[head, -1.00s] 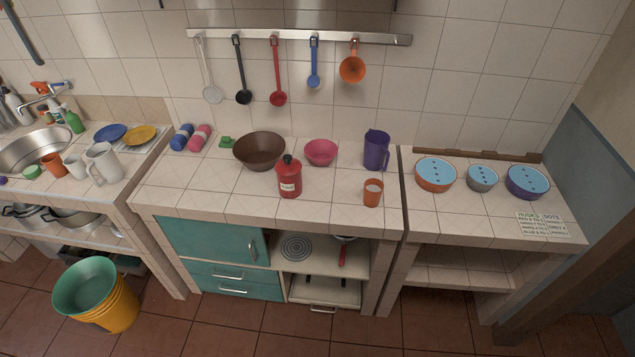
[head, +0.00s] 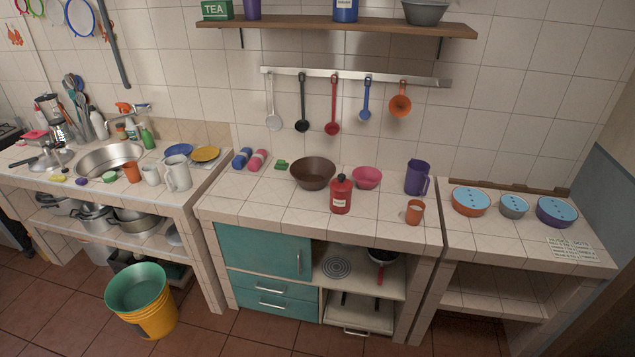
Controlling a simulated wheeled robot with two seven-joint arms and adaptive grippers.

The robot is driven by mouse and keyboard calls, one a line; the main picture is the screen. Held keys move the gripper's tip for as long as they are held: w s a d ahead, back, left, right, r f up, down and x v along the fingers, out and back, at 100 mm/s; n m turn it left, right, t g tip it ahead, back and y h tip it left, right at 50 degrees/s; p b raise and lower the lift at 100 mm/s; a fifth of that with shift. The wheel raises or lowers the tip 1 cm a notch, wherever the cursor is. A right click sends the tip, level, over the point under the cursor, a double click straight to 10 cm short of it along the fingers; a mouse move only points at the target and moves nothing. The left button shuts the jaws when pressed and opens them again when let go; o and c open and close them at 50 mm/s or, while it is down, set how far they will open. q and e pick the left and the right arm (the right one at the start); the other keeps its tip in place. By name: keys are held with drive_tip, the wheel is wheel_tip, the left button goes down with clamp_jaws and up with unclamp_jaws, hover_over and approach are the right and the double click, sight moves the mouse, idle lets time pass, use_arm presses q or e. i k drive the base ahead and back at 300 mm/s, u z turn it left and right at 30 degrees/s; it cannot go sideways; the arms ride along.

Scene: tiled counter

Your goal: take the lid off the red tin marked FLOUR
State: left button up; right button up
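A red tin (head: 341,199) stands upright near the middle of the tiled counter in the head view. It has a pale label on its front, too small to read. Its lid, with a small dark knob, sits on top. A brown bowl stands to its left and behind, and a pink bowl to its right and behind. Neither of my grippers is in the head view, and nothing touches the tin.
The brown bowl (head: 313,173), pink bowl (head: 367,177), purple jug (head: 417,177) and orange cup (head: 414,212) share the counter (head: 270,208). The front edge left of the tin is clear. A utensil rail (head: 350,77) and shelf (head: 340,24) are above.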

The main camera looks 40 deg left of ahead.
sight(340, 184)
drive_tip(key=u, duration=0.6)
drive_tip(key=i, duration=0.6)
drive_tip(key=u, duration=0.55)
drive_tip(key=i, duration=0.65)
drive_tip(key=z, duration=0.3)
